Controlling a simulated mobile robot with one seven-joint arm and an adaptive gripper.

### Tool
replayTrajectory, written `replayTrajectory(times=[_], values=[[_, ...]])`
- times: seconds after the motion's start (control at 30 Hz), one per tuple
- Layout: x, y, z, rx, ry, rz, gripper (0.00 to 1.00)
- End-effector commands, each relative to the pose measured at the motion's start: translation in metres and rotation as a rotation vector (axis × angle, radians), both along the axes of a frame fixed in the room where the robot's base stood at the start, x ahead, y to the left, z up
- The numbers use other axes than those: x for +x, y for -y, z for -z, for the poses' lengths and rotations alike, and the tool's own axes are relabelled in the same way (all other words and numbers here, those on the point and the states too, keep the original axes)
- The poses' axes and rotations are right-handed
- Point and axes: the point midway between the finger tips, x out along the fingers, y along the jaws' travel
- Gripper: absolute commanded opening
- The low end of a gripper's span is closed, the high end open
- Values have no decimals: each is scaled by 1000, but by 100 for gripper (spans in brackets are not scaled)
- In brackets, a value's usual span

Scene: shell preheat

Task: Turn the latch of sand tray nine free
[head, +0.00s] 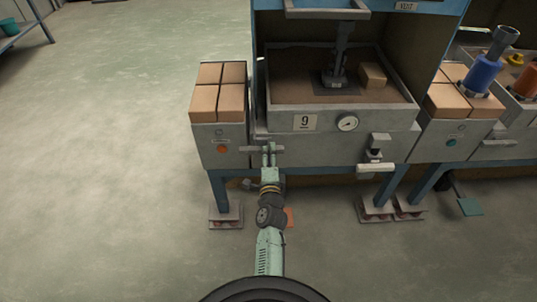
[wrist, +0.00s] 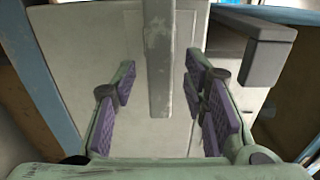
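Sand tray nine (head: 290,122) sits in the blue-framed bay in the head view, with a "9" plate (head: 304,122) and a round gauge on its front. At its right front is a grey fitting with a pale handle (head: 375,168). My gripper (head: 268,150) is at the tray's lower left corner, by a short grey bar (head: 248,149). In the wrist view my gripper (wrist: 165,112) is open, its purple pads apart on either side of a worn grey bar (wrist: 159,60). I see gaps on both sides of that bar. I cannot tell for certain which part is the latch.
A grey cabinet with brown blocks (head: 219,90) stands close left of my gripper. A second stack of blocks (head: 447,100) and a blue cylinder (head: 482,75) are to the right. A dark grey arm (wrist: 255,35) juts in at the wrist view's upper right. The floor at left is clear.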

Motion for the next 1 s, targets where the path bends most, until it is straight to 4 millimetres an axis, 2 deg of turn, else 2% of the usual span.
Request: replayTrajectory(times=[0.3, 0.5, 1.0], values=[[-47, -1, 1, 0, -3, -2, 40], [-69, 0, 0, 0, 0, 0, 40], [-73, 0, 0, 0, 0, 0, 40]])
